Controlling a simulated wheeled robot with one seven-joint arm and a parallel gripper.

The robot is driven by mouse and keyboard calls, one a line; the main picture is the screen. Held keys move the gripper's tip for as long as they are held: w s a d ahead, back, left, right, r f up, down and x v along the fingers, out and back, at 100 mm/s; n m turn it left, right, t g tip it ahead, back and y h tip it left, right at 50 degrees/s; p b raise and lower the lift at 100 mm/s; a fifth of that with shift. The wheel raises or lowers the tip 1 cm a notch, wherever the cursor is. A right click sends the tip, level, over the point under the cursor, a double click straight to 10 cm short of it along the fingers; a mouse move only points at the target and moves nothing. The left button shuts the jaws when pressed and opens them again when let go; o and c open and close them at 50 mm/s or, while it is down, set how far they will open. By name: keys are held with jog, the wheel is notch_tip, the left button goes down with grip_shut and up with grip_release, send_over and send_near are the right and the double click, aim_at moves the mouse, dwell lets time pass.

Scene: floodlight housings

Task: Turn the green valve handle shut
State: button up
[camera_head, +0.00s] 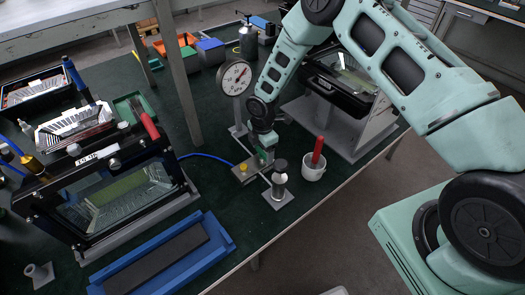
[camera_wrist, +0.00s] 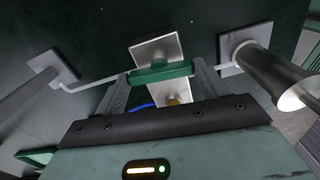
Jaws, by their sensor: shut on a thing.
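The green valve handle (camera_wrist: 162,72) lies between my gripper's fingers in the wrist view, with a finger at each end. My gripper (camera_wrist: 160,80) is shut on it. A bit of the green handle (camera_head: 263,157) shows at the fingertips there; the rest is hidden by the gripper.
A round gauge (camera_head: 235,77) stands on a post behind the valve. A metal cylinder on a stand (camera_head: 279,178) and a white cup with a red-handled tool (camera_head: 313,171) are close to the right. A blue hose (camera_head: 205,157) runs left. Floodlight housings stand on both sides.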

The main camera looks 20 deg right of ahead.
aim_at(263, 152)
jog(key=m+b, duration=0.3)
jog(key=m, duration=0.1)
jog(key=shift+f, duration=0.15)
jog(key=m+b, duration=0.3)
jog(key=m, duration=0.1)
jog(key=shift+m, duration=0.4)
jog(key=m+b, duration=0.2)
jog(key=m, duration=0.2)
jog(key=shift+r+m+b, duration=0.2)
jog(key=shift+m+b, duration=0.55)
jog(key=shift+m, duration=1.25)
jog(key=o, duration=1)
jog(key=shift+r, duration=0.1)
notch_tip(263, 152, up, 17)
jog(key=shift+r+b, duration=0.1)
jog(key=shift+b, duration=1.15)
